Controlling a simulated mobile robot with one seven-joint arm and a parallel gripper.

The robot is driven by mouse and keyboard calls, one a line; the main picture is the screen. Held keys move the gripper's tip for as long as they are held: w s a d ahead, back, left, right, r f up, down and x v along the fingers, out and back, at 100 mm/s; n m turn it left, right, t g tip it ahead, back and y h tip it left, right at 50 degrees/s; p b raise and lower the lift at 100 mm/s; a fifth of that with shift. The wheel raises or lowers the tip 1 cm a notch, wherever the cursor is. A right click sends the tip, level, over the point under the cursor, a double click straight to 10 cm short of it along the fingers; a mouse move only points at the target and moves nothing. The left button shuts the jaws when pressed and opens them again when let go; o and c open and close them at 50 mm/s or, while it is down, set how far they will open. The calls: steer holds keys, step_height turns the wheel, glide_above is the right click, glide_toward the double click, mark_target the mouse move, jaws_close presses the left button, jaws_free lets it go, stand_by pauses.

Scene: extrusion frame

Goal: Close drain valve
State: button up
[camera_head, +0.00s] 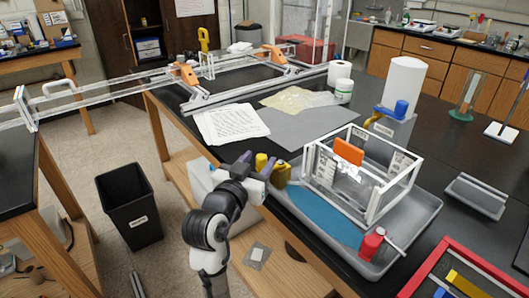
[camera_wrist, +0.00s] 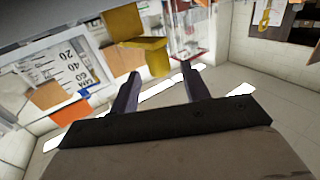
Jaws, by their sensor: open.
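A yellow valve-like fitting (camera_head: 280,175) sits at the near left corner of the clear framed box, by the grey tray. Its yellow knob (camera_head: 261,160) stands at my gripper (camera_head: 256,170). My gripper is open, with its two dark purple fingers apart. In the wrist view the yellow knob (camera_wrist: 158,62) appears between and just beyond the fingertips (camera_wrist: 160,70), and a yellow block (camera_wrist: 122,22) is behind it. I see no clear contact. A red knob (camera_head: 372,244) is on the tray's front side, and a blue one (camera_head: 401,108) is at the back. No label shows which is the drain.
The framed box (camera_head: 370,205) with an orange plate (camera_head: 348,151) stands in the grey tray (camera_head: 436,212) right of my gripper. Papers (camera_head: 230,122) lie on the black bench behind. A black bin (camera_head: 128,203) stands on the floor at left. A red-edged tray (camera_head: 440,255) is at lower right.

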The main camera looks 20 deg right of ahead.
steer(key=shift+p+x, duration=0.4)
steer(key=shift+x, duration=1.85)
steer(key=c, duration=1)
